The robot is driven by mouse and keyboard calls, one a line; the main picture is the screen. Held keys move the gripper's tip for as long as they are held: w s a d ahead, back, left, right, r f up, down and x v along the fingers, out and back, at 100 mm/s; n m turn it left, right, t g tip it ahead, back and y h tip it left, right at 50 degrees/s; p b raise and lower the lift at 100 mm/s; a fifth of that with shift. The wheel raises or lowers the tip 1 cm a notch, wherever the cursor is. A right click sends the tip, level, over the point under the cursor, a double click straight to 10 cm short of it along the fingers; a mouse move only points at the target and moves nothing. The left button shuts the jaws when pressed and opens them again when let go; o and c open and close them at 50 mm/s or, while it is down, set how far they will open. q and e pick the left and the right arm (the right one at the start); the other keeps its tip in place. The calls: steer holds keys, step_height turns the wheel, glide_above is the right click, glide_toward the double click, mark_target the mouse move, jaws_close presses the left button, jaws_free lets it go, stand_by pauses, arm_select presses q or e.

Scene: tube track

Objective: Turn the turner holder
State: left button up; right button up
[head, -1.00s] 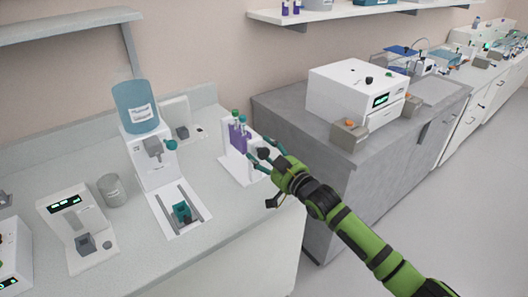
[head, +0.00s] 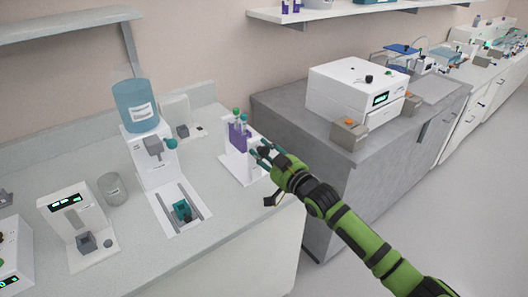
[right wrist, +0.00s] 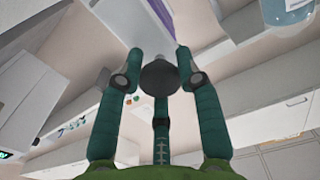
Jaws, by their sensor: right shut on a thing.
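The turner is a white stand (head: 229,161) near the right end of the left counter. It carries a purple holder (head: 238,138) with capped tubes in its top, which looks upright. My right gripper (head: 262,156) is at the right side of the stand. In the right wrist view its teal fingers (right wrist: 159,72) are closed around a dark round knob (right wrist: 159,79), with the white stand and a purple strip (right wrist: 176,12) behind. In the head view the fingers hide the knob. My left gripper is not in view.
A dispenser with a blue jar (head: 135,106) stands left of the turner, with a clear beaker (head: 111,187) and a small white device (head: 73,222) further left. A white box machine (head: 357,93) sits on the grey cabinet to the right. The counter front by the turner is clear.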

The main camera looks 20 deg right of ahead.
steer(key=shift+m+p, duration=0.5)
steer(key=shift+m, duration=1.1)
steer(key=shift+r+m+p, duration=0.1)
steer(key=shift+m+p, duration=0.25)
steer(key=shift+m, duration=3.75)
steer(key=shift+m+p, duration=0.45)
steer(key=shift+m, duration=1.95)
steer(key=shift+m+p, duration=0.35)
steer(key=shift+m, duration=1.25)
steer(key=shift+m+p, duration=0.5)
steer(key=shift+m, duration=1.2)
steer(key=shift+m+p, duration=1.1)
steer(key=shift+m, duration=2.3)
